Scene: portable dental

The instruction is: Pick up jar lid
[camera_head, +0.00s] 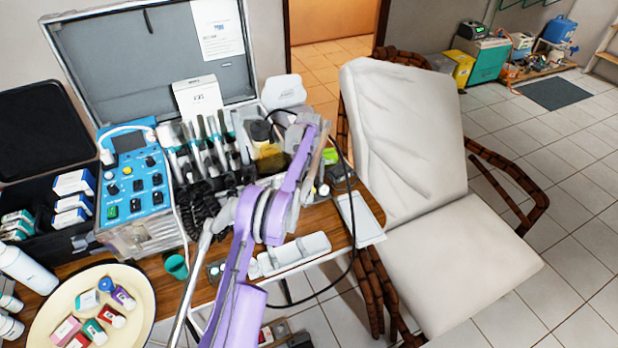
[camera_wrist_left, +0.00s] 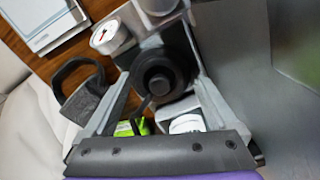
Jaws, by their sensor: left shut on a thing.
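The jar lid (camera_wrist_left: 160,76) looks black and round with a raised centre in the left wrist view. It sits between the two fingers of my left gripper (camera_wrist_left: 160,88), which is shut on it. In the head view my left gripper (camera_head: 302,128) is at the back right of the table, beside an amber jar (camera_head: 270,158). A dark round piece (camera_head: 261,131) shows just above this jar. The arm partly hides this area, and I cannot tell whether the lid touches the jar. My right gripper is in neither view.
An open grey case (camera_head: 150,45) and a blue control unit (camera_head: 133,185) with handpieces stand left of the gripper. A round cream tray (camera_head: 50,320) holds small bottles. A dark cable loops beside the arm. A white reclining chair (camera_head: 405,130) stands right of the table.

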